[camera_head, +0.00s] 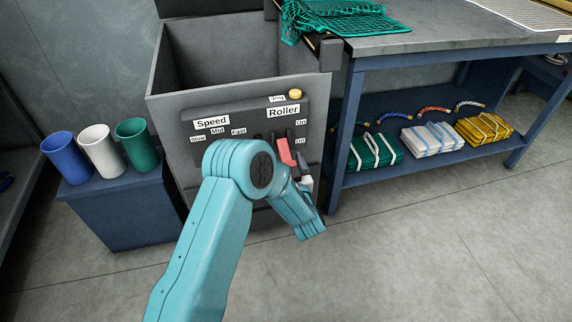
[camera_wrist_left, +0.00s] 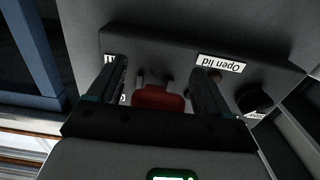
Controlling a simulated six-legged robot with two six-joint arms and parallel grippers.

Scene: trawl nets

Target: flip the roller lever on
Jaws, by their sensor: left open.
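The red roller lever (camera_head: 285,151) is on the grey control panel (camera_head: 246,127), below the "Roller" label (camera_head: 283,112). Its red handle hangs down near the "Off" mark (camera_head: 300,141), with the "On" mark (camera_head: 301,122) above. My left gripper (camera_head: 294,157) is at the lever, partly hidden by my own teal arm. In the left wrist view the red handle (camera_wrist_left: 158,98) lies between the two open fingers (camera_wrist_left: 160,80). Whether a finger touches it I cannot tell. My right gripper is in neither view.
A yellow "Jog" button (camera_head: 295,94) is above the lever. The wrist view shows an "Open lid" label (camera_wrist_left: 221,64) and a black knob (camera_wrist_left: 253,98) close to the fingers. A blue workbench (camera_head: 338,140) stands right of the panel; cups (camera_head: 99,150) stand left.

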